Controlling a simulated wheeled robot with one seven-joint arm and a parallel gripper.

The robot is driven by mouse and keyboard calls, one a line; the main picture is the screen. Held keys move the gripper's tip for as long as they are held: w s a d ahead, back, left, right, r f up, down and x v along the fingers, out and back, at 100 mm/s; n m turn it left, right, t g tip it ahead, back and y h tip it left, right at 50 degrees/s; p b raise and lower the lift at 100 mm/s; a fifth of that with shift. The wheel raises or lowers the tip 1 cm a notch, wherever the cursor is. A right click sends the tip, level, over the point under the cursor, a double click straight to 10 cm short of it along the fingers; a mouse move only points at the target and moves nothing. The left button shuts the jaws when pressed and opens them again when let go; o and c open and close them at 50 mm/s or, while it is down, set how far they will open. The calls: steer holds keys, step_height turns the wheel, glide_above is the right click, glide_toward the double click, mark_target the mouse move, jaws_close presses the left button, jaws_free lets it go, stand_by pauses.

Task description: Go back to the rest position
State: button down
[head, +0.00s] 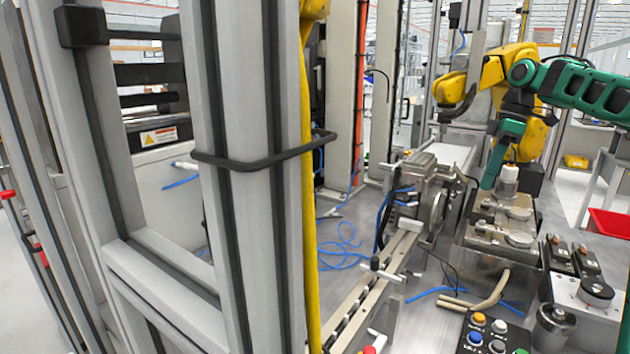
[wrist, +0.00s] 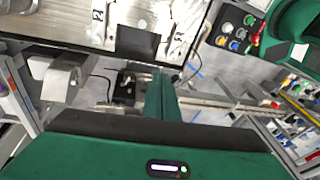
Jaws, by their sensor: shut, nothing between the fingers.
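My green gripper (head: 488,184) is in the head view at right, pointing down beside a metal cylinder (head: 508,180) on the fixture plate. Whether it touches the cylinder cannot be told. In the wrist view the fingers (wrist: 160,80) show as one narrow green bar, shut with nothing held. My green arm reaches in from the right edge of the head view. No marker of a rest position shows.
A yellow robot arm (head: 490,75) stands close behind my arm. Metal fixtures (head: 500,220), a button panel (head: 490,335) and a steel cup (head: 553,325) crowd the bench. A grey frame post (head: 245,200) stands at left. A red bin (head: 608,223) is at right.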

steer(key=s+a+f+m+h, duration=0.1)
steer(key=s+a+f+m, duration=0.2)
steer(key=s, duration=0.4)
steer(key=s+a+f+m+h, duration=0.1)
steer(key=s+a+m, duration=0.1)
steer(key=s+m, duration=0.4)
steer(key=s+f+m, duration=0.3)
steer(key=s+f, duration=0.1)
steer(key=s, duration=0.6)
steer(key=s+d+f+m, duration=0.1)
steer(key=s+f+m, duration=0.2)
steer(key=s, duration=0.7)
steer(key=s+f+m, duration=0.4)
steer(key=s+f, duration=0.2)
steer(key=s, duration=0.4)
steer(key=shift+d+t+h, duration=0.3)
steer(key=shift+w+f, duration=0.25)
steer(key=shift+w, duration=0.35)
